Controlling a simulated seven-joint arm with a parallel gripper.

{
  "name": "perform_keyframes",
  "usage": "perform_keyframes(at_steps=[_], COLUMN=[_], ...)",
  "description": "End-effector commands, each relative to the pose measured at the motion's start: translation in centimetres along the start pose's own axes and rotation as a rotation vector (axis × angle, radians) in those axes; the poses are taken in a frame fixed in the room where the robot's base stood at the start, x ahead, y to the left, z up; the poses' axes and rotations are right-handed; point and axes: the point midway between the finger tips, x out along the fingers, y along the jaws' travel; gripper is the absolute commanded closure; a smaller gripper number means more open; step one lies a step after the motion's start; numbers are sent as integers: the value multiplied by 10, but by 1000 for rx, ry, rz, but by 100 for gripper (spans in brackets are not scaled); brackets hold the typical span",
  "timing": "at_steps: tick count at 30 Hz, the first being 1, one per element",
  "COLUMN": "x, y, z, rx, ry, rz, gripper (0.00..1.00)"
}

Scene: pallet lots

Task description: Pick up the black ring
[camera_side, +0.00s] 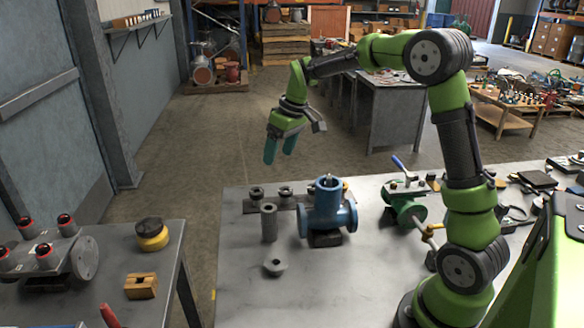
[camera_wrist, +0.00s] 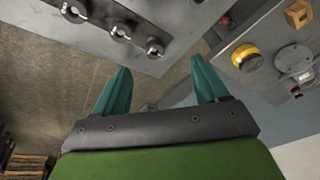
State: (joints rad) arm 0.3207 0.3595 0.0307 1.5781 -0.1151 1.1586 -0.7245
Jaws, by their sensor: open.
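My gripper (camera_side: 280,148) is open and empty, high above the floor gap between the two tables; its teal fingers also show in the wrist view (camera_wrist: 161,72). Dark ring-like parts (camera_side: 257,193) and (camera_side: 285,190) sit on a dark strip at the far left edge of the main table, below and apart from my gripper. Ring-shaped parts (camera_wrist: 120,31) also show in a row in the wrist view. A yellow part with a black top (camera_side: 152,234) stands on the left table. I cannot tell for certain which is the black ring.
A grey cylinder (camera_side: 269,222), a nut-like part (camera_side: 274,266), a blue valve body (camera_side: 328,212) and a green valve (camera_side: 405,206) stand on the main table. The left table holds a wooden block (camera_side: 141,286) and a flanged part (camera_side: 84,257). The main table's front left is clear.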

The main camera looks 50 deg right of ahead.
Motion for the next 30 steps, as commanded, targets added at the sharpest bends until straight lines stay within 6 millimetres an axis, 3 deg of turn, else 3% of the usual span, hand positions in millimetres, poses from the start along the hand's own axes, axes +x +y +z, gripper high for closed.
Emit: perform_keyframes(at_steps=[3, 6, 11, 24, 30], x=[11, -1, 1, 88, 111], y=[20, 21, 19, 18, 18], z=[-26, -40, -38, -39, -40], rx=[-157, -280, -365, -371, -371], ry=[-4, 19, 10, 8, 12], rz=[-5, 1, -7, -7, -6], gripper=[27, 27, 27, 27, 27])
